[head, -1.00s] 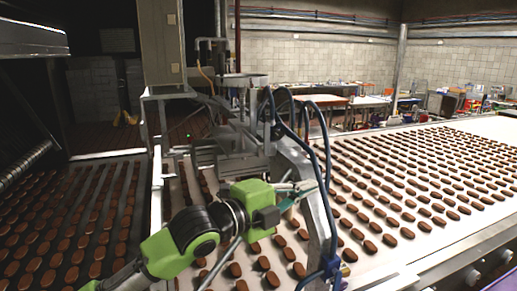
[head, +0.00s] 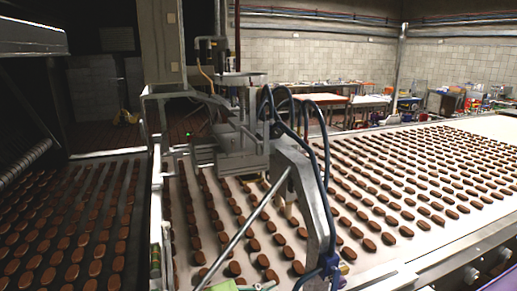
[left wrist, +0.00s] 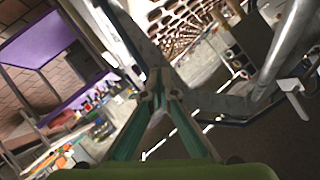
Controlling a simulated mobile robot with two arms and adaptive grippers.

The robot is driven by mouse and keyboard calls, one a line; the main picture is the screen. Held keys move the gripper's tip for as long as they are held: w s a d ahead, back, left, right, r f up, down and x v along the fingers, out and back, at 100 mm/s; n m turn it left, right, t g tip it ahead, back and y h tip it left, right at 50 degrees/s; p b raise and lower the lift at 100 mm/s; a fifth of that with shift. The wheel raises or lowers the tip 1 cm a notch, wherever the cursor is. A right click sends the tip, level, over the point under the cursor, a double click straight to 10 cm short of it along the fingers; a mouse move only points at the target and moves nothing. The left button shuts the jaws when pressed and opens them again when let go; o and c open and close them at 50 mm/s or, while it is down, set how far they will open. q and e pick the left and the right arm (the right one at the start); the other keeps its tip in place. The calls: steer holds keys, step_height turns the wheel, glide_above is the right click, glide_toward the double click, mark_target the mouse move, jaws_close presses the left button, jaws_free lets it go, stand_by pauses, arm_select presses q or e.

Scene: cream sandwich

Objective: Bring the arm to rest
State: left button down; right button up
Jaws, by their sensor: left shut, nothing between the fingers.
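My left gripper (left wrist: 159,97) shows in the left wrist view, its teal fingers closed together at the tips with nothing between them. Beyond the fingertips are grey metal parts and, farther off, rows of brown biscuits. In the head view only a small green piece of my left arm (head: 224,286) shows at the bottom edge, low in front of the conveyor; most of the arm is out of the picture. My right gripper is in neither view.
A wide conveyor (head: 460,215) with rows of brown biscuits fills the right. A darker conveyor section with biscuits lies at the left. A metal machine frame with blue hoses (head: 322,180) stands over the middle. Tables stand at the back.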

arm_select(q)
steer(key=s+a+f+n+g+y, duration=0.35)
steer(key=s+a+f+n, duration=0.35)
steer(key=s+a+f, duration=0.5)
steer(key=s+a+f+n+g+y, duration=0.3)
steer(key=s+a+f+n+y, duration=0.2)
steer(key=s+a+f+n, duration=0.65)
steer(key=s+d+f+m+g+b, duration=0.1)
steer(key=s+f+m+b, duration=0.15)
steer(key=f, duration=1.25)
steer(key=s+f+m+g+b, duration=0.1)
steer(key=s+f+m+b, duration=0.15)
steer(key=f, duration=1.15)
steer(key=s+a+f+b, duration=0.2)
steer(key=s+f+b, duration=0.3)
steer(key=s+f, duration=1.2)
step_height(320, 180, down, 4)
steer(key=shift+s+a+r+g, duration=0.2)
steer(key=shift+s+a+g, duration=0.05)
steer(key=shift+a+g, duration=0.15)
